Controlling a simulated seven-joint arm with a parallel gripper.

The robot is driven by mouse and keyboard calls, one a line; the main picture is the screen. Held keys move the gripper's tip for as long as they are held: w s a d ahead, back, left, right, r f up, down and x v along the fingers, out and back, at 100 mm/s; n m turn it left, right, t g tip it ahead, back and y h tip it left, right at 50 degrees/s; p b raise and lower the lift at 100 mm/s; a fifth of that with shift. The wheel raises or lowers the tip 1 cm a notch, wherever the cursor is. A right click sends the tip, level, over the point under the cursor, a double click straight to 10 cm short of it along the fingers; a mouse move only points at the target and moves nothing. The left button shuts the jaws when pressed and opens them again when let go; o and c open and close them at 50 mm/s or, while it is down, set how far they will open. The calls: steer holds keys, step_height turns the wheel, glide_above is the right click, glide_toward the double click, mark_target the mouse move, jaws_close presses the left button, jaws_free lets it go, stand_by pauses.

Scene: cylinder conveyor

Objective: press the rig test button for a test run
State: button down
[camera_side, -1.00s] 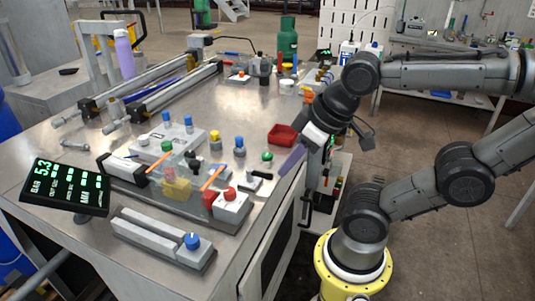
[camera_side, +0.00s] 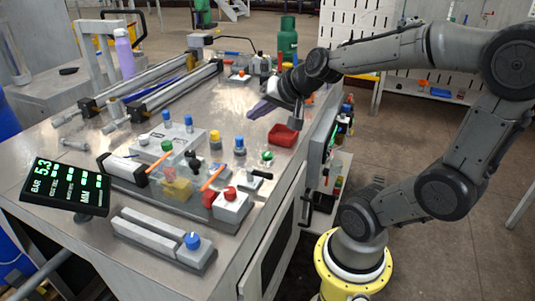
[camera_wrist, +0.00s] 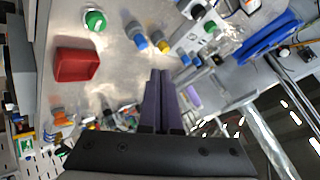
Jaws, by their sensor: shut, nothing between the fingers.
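My gripper (camera_side: 262,109) is shut and empty, its two purple fingers pressed together, above the metal table just beyond the red tray. In the wrist view its fingers (camera_wrist: 160,100) point away over the table. A round green button (camera_side: 267,156) sits near the table's right edge, nearer the side camera than my gripper; it also shows in the wrist view (camera_wrist: 94,20). A red button (camera_side: 230,194) sits on a grey box. A second green knob (camera_side: 167,146) stands by the cylinder rig. I cannot read a label that tells which is the test button.
An open red tray (camera_side: 283,135) lies between my gripper and the green button. Blue and yellow knobbed parts (camera_side: 239,146) stand to its left. A blue knob (camera_side: 192,240) is at the front. A display (camera_side: 66,187) reads 5.3 bar. Bottles and small parts crowd the back.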

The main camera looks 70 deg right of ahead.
mark_target(270, 156)
steer(key=shift+m+g+h, duration=0.4)
steer(key=shift+m+h, duration=0.1)
steer(key=shift+m, duration=0.3)
steer(key=d, duration=0.1)
steer(key=s+d+f, duration=0.1)
steer(key=d, duration=0.2)
steer(key=shift+s+f, duration=0.35)
steer(key=shift+f, duration=4.4)
steer(key=shift+f, duration=0.15)
steer(key=shift+f, duration=0.25)
